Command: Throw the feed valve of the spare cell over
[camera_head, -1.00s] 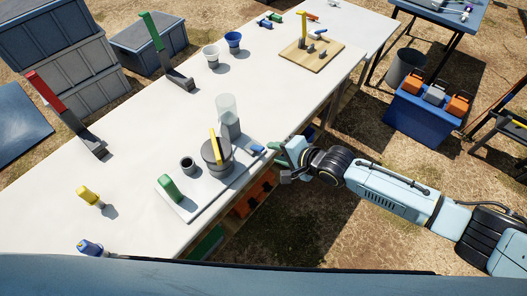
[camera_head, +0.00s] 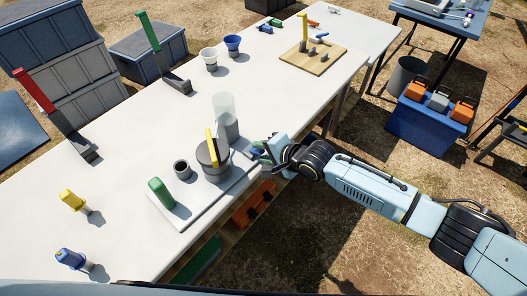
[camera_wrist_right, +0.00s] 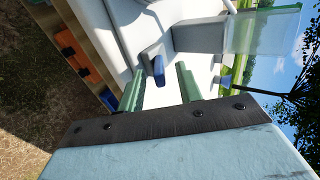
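A pale board (camera_head: 190,214) lies on the white table's near edge. It carries a grey round body (camera_head: 213,160) with a yellow handle (camera_head: 210,146), a clear cylinder (camera_head: 224,108) on a grey base, a small dark cup (camera_head: 182,169) and a green-handled piece (camera_head: 161,193). A blue lever (camera_wrist_right: 158,70) shows in the right wrist view, beside the grey base of the clear cylinder (camera_wrist_right: 266,32). My right gripper (camera_head: 259,148) is at the board's right edge. Its green fingers are apart, with the blue lever in the gap between them in the right wrist view (camera_wrist_right: 160,72); contact cannot be told. My left gripper is out of view.
Yellow (camera_head: 73,200) and blue (camera_head: 71,258) handled pieces stand at the table's near left. Red (camera_head: 34,91) and green (camera_head: 148,32) levers stand along the far edge. White (camera_head: 209,57) and blue (camera_head: 232,43) cups and a wooden board (camera_head: 327,57) stand farther back.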

